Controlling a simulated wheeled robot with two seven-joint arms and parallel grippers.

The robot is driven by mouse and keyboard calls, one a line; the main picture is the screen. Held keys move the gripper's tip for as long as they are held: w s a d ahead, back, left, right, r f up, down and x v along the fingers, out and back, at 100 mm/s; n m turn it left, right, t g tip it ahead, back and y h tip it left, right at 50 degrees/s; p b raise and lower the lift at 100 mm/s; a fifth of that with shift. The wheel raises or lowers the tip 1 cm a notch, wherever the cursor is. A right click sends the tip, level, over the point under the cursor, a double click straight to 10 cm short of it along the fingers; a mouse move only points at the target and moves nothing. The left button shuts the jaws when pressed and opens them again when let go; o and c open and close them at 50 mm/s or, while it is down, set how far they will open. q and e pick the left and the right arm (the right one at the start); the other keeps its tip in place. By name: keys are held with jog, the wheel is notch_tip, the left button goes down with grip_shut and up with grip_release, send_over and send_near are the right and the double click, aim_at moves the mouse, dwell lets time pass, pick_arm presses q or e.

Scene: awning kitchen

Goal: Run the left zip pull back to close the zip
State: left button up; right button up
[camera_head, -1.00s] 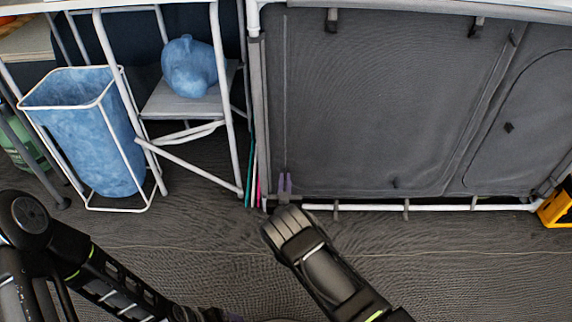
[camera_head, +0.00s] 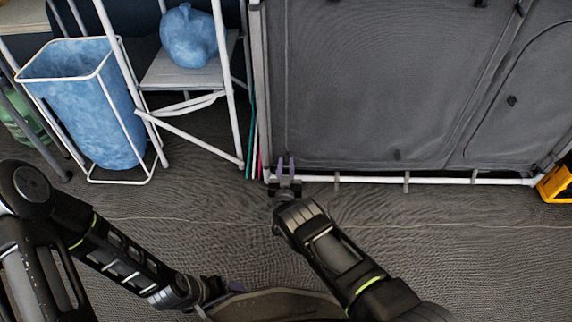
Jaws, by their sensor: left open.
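The grey fabric cupboard (camera_head: 380,85) stands upright ahead, its front panel flat. A thin vertical seam or zip line (camera_head: 286,85) runs down its left side. A small dark tab (camera_head: 396,154) sits low on the panel; I cannot tell whether it is a zip pull. My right gripper (camera_head: 286,163), with two purple fingers apart, is in front of the panel's lower left corner and hides part of it. Nothing shows between its fingers. My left gripper (camera_head: 235,288) is low at the bottom of the view, open, away from the cupboard and partly hidden.
A white tube (camera_head: 420,180) runs along the cupboard's foot. A blue basket (camera_head: 100,110) and a stool (camera_head: 185,75) with a blue lumpy object (camera_head: 188,36) stand left. A yellow crate (camera_head: 556,185) is at the right. The floor (camera_head: 450,240) between is clear.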

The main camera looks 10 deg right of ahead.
jog(key=shift+o, duration=0.6)
jog(key=shift+s+a+r+p, duration=0.15)
jog(key=shift+s+p, duration=0.3)
jog(key=shift+s, duration=0.05)
jog(key=p+v, duration=0.3)
jog(key=v, duration=0.3)
jog(key=shift+s, duration=0.4)
